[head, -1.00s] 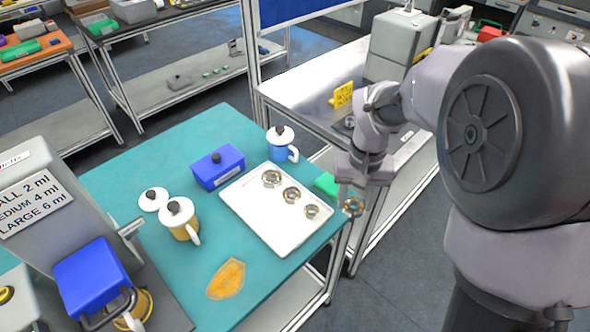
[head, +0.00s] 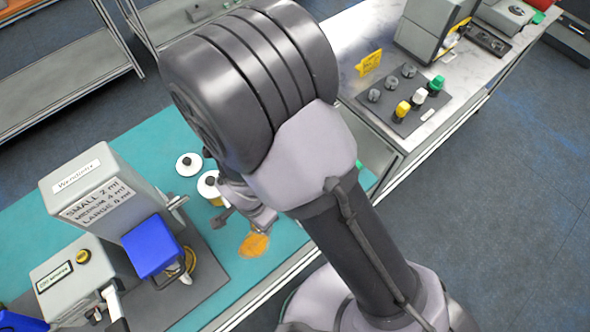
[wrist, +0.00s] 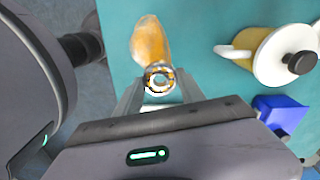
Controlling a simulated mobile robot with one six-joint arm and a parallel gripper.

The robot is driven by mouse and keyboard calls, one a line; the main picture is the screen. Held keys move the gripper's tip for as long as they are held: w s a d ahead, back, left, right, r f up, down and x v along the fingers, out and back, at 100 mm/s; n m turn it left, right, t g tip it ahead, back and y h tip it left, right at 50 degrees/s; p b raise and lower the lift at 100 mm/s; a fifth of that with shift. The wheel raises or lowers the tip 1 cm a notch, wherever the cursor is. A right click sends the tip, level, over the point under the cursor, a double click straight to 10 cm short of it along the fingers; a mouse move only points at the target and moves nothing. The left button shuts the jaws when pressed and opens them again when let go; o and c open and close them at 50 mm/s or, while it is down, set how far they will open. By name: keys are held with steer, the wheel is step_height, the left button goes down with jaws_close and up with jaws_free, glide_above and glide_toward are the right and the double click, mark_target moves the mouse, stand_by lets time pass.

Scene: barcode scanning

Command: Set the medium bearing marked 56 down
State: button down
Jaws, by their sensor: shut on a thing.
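In the wrist view my gripper (wrist: 160,84) is shut on a ring-shaped metal bearing (wrist: 160,78), held between the fingertips. No 56 mark can be read on it. The bearing appears over the teal table (wrist: 205,20), against the near end of an orange patch (wrist: 150,42); its height above the table is hard to tell. The orange patch also shows there (head: 254,245).
A yellow mug (wrist: 245,42) with a white lid and a blue box (wrist: 278,110) lie to the right in the wrist view. A grey dispenser (head: 95,180) stands left in the head view. My arm hides the white tray. Teal table near the orange patch is bare.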

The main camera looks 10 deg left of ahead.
steer(key=w+d, duration=0.1)
steer(key=w, duration=0.4)
steer(key=w+d+f, duration=0.1)
steer(key=w, duration=0.3)
steer(key=w+d+p, duration=0.1)
steer(key=w+d, duration=0.1)
steer(key=w, duration=0.3)
steer(key=shift+w+d+f, duration=0.1)
steer(key=shift+w+f, duration=0.15)
steer(key=shift+w, duration=0.05)
steer(key=shift+w+d+f, duration=0.1)
steer(key=shift+w+f, duration=0.1)
steer(key=shift+f, duration=0.05)
steer(key=shift+f+b, duration=0.4)
steer(key=shift+f, duration=1.3)
steer(key=c, duration=0.7)
jaws_free()
steer(key=shift+r, duration=0.15)
